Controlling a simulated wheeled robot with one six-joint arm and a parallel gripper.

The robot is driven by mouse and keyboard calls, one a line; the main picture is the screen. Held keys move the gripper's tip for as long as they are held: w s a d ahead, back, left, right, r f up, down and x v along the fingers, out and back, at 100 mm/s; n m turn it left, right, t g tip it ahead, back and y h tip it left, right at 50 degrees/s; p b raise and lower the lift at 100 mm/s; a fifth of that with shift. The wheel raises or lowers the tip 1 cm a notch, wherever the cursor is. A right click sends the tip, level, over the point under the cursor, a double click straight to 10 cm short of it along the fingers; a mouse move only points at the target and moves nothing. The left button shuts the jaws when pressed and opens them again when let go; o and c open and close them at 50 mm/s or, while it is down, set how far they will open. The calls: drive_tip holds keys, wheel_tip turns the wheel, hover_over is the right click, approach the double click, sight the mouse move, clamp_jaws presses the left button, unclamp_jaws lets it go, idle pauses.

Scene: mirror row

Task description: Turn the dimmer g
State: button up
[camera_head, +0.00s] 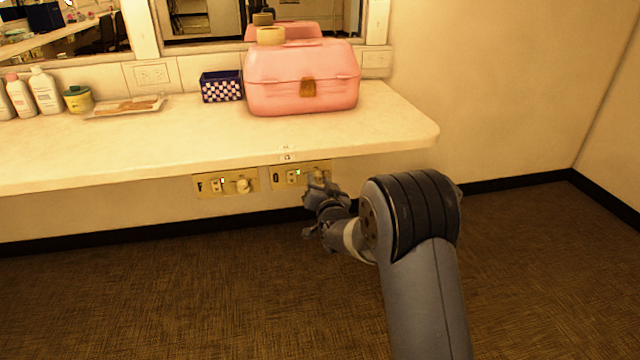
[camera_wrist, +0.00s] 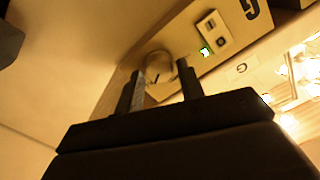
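The dimmer g plate (camera_head: 283,179) is a yellowish panel under the counter's front edge, the right one of two. It carries a small switch with a green light and a round pale knob (camera_head: 316,177). In the wrist view the plate (camera_wrist: 235,37) shows a dark G, the lit switch (camera_wrist: 212,33) and the knob (camera_wrist: 158,63). My gripper (camera_wrist: 166,72) is open, its two fingers apart and pointing at the knob, which lies at the fingertips, toward the left finger. I cannot tell whether either finger touches it. In the head view my gripper (camera_head: 316,190) partly covers the knob's lower side.
A similar plate F (camera_head: 212,187) with its own knob (camera_head: 243,186) is just left. The white counter (camera_head: 200,140) overhangs both plates. On it stand a pink case (camera_head: 300,85), a checkered box (camera_head: 221,87), a tray (camera_head: 125,106) and bottles (camera_head: 45,91). The floor in front is clear.

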drive_tip(key=c, duration=0.6)
drive_tip(key=shift+c, duration=0.2)
drive_tip(key=shift+f+n+b, duration=0.15)
drive_tip(key=shift+n+b, duration=0.55)
drive_tip(key=shift+b, duration=0.05)
drive_tip(key=n+b, duration=0.2)
drive_tip(key=n, duration=0.1)
drive_tip(key=shift+b, duration=0.3)
drive_tip(key=n+b, duration=0.3)
drive_tip(key=n, duration=0.3)
drive_tip(key=shift+a+n, duration=0.15)
drive_tip(key=shift+n, duration=0.15)
drive_tip(key=n+b, duration=0.1)
drive_tip(key=n, duration=1.1)
drive_tip(key=shift+s+a+n+b, duration=0.1)
drive_tip(key=shift+n+b, duration=0.3)
